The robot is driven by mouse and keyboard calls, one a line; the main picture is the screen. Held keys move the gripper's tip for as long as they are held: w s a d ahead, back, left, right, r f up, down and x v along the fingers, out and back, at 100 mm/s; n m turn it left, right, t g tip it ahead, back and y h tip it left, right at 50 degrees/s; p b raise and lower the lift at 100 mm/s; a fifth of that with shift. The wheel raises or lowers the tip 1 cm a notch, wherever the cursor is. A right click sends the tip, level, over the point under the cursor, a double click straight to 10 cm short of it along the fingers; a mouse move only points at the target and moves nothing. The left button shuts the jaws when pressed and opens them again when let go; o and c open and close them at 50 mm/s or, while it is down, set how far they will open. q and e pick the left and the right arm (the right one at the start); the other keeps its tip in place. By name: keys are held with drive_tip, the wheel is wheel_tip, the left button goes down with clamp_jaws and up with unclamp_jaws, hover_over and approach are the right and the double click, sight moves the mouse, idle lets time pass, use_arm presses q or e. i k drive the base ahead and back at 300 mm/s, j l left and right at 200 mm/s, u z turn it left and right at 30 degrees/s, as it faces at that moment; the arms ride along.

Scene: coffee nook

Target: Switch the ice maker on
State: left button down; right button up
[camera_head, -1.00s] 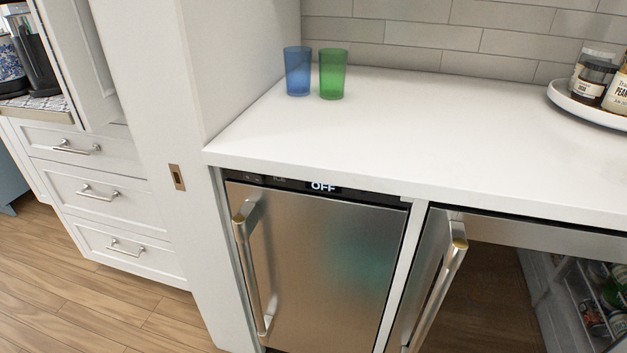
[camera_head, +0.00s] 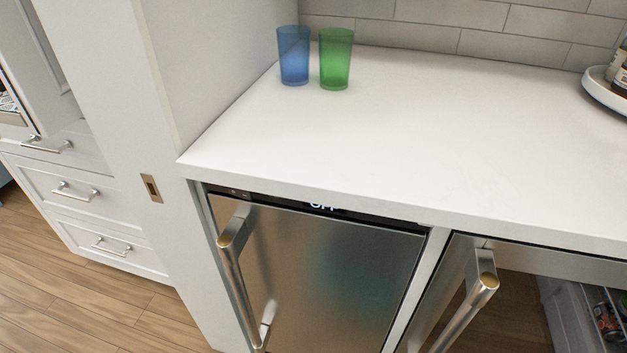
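The ice maker (camera_head: 325,265) is a stainless steel undercounter unit with its door shut and a long bar handle on the left. A black control strip (camera_head: 370,217) runs along its top edge, just under the counter. Its display (camera_head: 323,206) reads "OFF" in white letters, with the tops of the letters cut off by the counter edge. Small button marks (camera_head: 240,194) show at the left end of the strip. Neither of my grippers is in view.
A white counter (camera_head: 420,130) overhangs the unit and is mostly clear. A blue cup (camera_head: 294,56) and a green cup (camera_head: 336,58) stand at its back left. Right of the ice maker, a steel-framed door (camera_head: 455,290) with a bar handle stands partly open. A white tray (camera_head: 606,92) with jars is at far right.

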sight(246, 194)
drive_tip(key=k, duration=1)
